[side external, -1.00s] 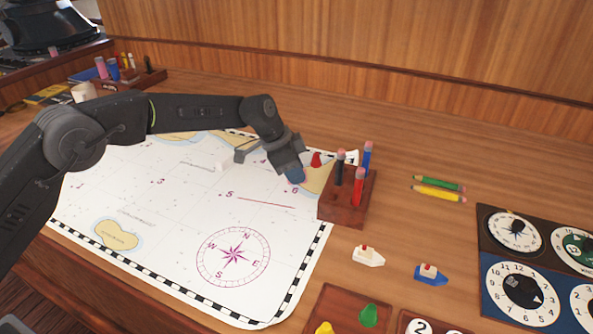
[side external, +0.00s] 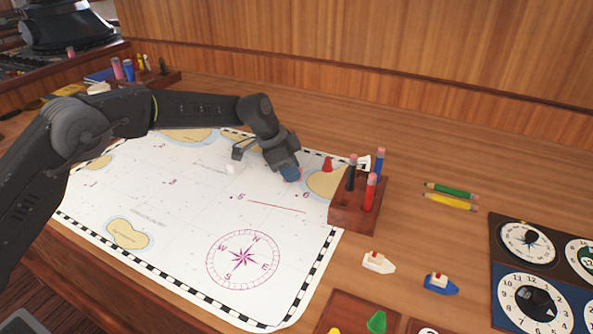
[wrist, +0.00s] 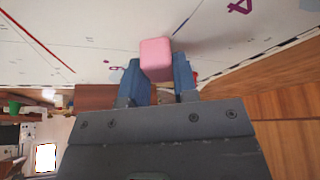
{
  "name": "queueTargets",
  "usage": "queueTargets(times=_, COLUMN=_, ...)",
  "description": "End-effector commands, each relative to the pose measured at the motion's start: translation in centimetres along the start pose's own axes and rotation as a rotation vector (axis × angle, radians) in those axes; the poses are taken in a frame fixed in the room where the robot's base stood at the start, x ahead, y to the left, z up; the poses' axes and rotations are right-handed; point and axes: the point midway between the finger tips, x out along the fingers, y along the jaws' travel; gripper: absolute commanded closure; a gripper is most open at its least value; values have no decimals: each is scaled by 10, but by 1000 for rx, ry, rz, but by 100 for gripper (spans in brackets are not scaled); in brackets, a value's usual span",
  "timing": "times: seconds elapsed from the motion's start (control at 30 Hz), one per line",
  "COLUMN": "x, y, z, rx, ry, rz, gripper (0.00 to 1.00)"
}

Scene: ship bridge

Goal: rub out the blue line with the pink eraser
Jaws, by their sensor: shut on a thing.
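My gripper (side external: 288,173) is low over the chart (side external: 180,215), left of a red cone. In the wrist view its blue fingers (wrist: 160,80) are shut on the pink eraser (wrist: 156,58), whose end points at the chart. I cannot tell whether the eraser touches the paper. A blue line (wrist: 184,24) shows in the wrist view, running up and right from just beside the eraser; its near end may be hidden behind the eraser or finger. In the side view the gripper hides the eraser and I cannot make out the blue line.
A red line (side external: 275,206) lies in front of the gripper. The red cone (side external: 328,165) and the wooden pen rack (side external: 345,214) stand to its right. A small white block (side external: 232,169) lies to its left. Two toy boats (side external: 378,263) sit off the chart.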

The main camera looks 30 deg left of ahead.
Motion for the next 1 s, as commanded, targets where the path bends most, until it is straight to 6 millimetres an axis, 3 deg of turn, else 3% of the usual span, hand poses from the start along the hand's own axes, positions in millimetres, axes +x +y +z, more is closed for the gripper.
queueTargets(times=1.0, x=-8, y=-15, z=20, rx=0, ry=-2, rz=1, gripper=92)
